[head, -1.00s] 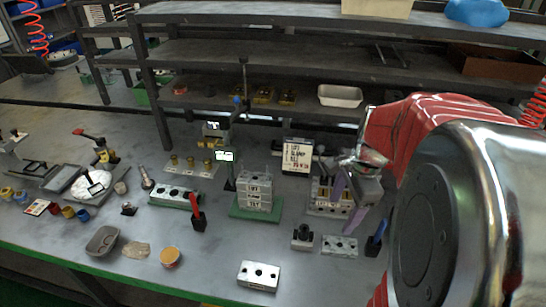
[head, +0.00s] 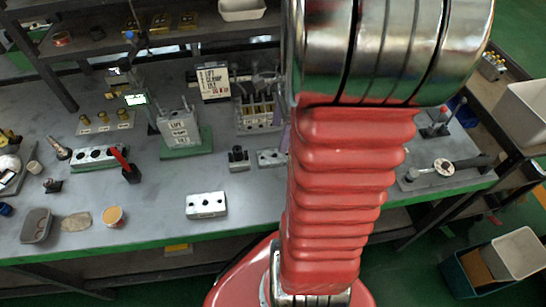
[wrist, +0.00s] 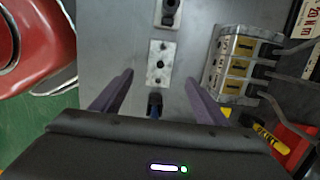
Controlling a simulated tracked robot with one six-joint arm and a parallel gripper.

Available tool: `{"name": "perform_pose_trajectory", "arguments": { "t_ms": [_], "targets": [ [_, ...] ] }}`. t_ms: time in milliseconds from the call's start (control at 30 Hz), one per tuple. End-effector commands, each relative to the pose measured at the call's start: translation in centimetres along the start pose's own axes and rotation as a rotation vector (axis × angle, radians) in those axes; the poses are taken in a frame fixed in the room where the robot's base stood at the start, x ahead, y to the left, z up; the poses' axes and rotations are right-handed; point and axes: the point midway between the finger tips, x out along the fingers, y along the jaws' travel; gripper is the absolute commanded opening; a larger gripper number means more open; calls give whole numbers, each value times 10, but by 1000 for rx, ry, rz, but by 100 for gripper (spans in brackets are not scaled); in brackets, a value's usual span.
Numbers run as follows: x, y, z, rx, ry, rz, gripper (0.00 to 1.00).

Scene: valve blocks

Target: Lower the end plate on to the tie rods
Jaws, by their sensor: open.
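A flat grey plate with a dark centre hole and small corner holes, which looks like the end plate (wrist: 160,63), lies on the bench. In the head view the plate (head: 270,157) is partly hidden by my arm. My gripper (wrist: 160,80) is open and empty, with its two purple fingers apart on either side of the plate's near end in the picture. The height gap cannot be judged. The stack of labelled valve blocks (head: 180,130) stands on a green base to the left. Thin tie rods (head: 185,103) rise from its top.
A blue-handled tool (wrist: 155,104) stands between the fingers. A block with yellow inserts (wrist: 240,62) is close right of them, and a black block (wrist: 170,13) lies beyond the plate. A drilled block (head: 206,205) is near the front edge. A sign (head: 213,82) stands behind.

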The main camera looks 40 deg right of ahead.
Motion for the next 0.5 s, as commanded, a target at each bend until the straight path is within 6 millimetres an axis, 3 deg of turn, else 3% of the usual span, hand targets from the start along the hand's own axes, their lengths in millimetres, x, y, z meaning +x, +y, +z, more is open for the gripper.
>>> {"name": "perform_pose_trajectory", "arguments": {
  "t_ms": [233, 500],
  "targets": [
    [38, 0, 0, 2, -1, 2, 67],
    [49, 0, 0, 1, 0, -1, 67]
  ]
}}
